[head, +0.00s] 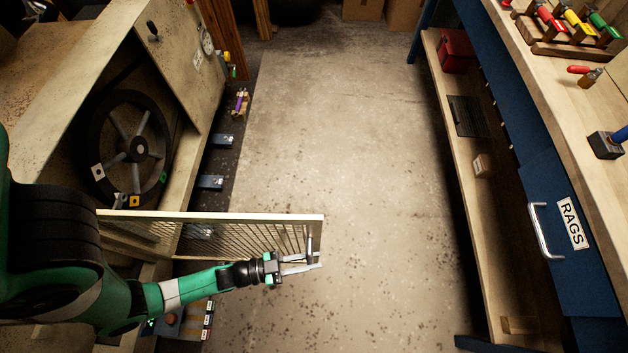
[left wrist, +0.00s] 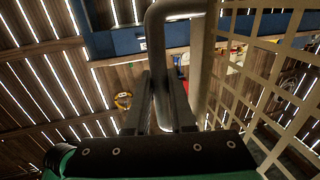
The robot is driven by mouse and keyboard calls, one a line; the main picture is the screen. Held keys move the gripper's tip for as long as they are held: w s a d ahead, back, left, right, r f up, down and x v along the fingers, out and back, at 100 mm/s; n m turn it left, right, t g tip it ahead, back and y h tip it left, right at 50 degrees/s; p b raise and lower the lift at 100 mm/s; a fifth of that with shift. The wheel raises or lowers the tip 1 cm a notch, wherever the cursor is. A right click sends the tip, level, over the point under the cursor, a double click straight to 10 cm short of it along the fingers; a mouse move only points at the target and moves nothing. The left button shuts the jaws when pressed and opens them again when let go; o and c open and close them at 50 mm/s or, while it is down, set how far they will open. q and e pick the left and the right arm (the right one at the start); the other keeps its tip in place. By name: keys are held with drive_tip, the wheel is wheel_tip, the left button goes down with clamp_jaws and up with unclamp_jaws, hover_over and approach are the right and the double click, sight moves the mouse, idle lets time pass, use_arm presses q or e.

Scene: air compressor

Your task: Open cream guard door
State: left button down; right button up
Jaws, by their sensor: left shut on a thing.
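The cream guard door (head: 220,218), a framed mesh panel, stands swung out from the cream compressor cabinet (head: 178,50) over the aisle in the head view. Its mesh (left wrist: 262,75) fills the right side of the left wrist view. My left gripper (head: 302,264) is at the door's free end, shut on the door's bar handle (head: 310,245). In the left wrist view the grey handle (left wrist: 155,50) passes between the two fingers of my left gripper (left wrist: 162,105). The open cabinet shows a dark spoked wheel (head: 130,150) inside. My right gripper is not in view.
A workbench with a blue RAGS drawer (head: 570,235) and a lower shelf (head: 450,130) runs along the right. A red box (head: 457,50) sits on the shelf. The concrete floor (head: 350,120) between cabinet and bench is clear.

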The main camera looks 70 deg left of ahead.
use_arm(q)
drive_tip(key=shift+s+d, duration=0.1)
drive_tip(key=shift+d, duration=0.05)
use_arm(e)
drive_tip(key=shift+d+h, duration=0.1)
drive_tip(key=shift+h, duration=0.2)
use_arm(q)
drive_tip(key=c, duration=0.8)
unclamp_jaws()
drive_tip(key=shift+o, duration=0.2)
